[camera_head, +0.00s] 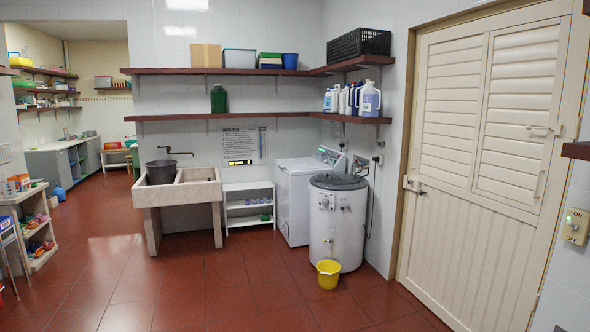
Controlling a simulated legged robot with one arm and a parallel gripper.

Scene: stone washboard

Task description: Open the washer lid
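A white top-loading washer (296,192) stands in the back right corner, with its control panel (326,155) raised at the rear. Its lid (304,166) looks flat and shut on top. In front of it and to the right stands a round white tub machine (337,225) with a grey lid (338,181) on top, which also looks shut. It hides part of the washer's right side. My gripper and arm do not show in this view.
A yellow bucket (328,273) stands on the floor before the round machine. A stone sink (179,194) and a low white shelf (249,206) are left of the washer. A cream door (480,165) is at right. The red tiled floor (205,285) in front is clear.

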